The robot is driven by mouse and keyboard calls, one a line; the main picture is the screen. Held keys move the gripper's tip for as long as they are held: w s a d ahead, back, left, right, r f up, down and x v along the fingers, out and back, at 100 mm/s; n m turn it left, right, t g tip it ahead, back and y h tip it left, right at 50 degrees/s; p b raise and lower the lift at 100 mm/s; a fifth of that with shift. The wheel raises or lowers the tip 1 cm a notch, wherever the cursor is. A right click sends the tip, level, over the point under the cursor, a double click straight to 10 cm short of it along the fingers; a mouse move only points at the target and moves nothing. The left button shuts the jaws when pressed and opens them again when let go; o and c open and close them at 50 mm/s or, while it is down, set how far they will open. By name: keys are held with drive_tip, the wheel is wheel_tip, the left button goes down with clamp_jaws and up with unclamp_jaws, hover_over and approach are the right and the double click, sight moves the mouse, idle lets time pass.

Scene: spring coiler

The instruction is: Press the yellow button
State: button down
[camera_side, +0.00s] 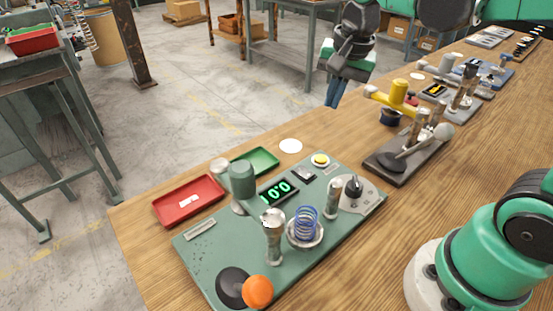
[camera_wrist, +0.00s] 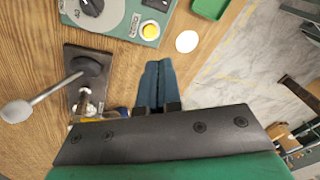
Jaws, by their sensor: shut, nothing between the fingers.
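The yellow button (camera_side: 320,160) is a small round cap in a pale ring at the far right corner of the green coiler panel (camera_side: 207,257). In the wrist view the yellow button (camera_wrist: 150,31) shows near the top, ahead of my fingertips and a little to the left. My gripper (camera_side: 333,104) is shut and empty, with its blue fingers pointing down. It hangs above the far table edge, behind and apart from the button. In the wrist view my gripper (camera_wrist: 158,68) shows its two blue fingers side by side.
The panel bears a green display (camera_side: 278,190), a blue spring (camera_side: 306,223), upright posts and an orange knob (camera_side: 258,291). A red tray (camera_side: 188,200), a green tray (camera_side: 256,161) and a white disc (camera_side: 290,146) lie beyond it. A dark lever base (camera_side: 408,157) stands to the right.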

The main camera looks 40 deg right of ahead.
sight(322, 158)
drive_tip(key=m+g, duration=0.1)
drive_tip(key=m, duration=0.1)
drive_tip(key=w+d+m, duration=0.1)
drive_tip(key=m, duration=0.1)
drive_tip(key=w+d+m+g, duration=0.1)
drive_tip(key=m, duration=0.1)
drive_tip(key=shift+w+r+g, duration=0.1)
drive_tip(key=shift+w+g, duration=0.05)
drive_tip(key=shift+g, duration=0.15)
wheel_tip(322, 158, down, 14)
drive_tip(key=shift+f, duration=0.1)
idle(0.3)
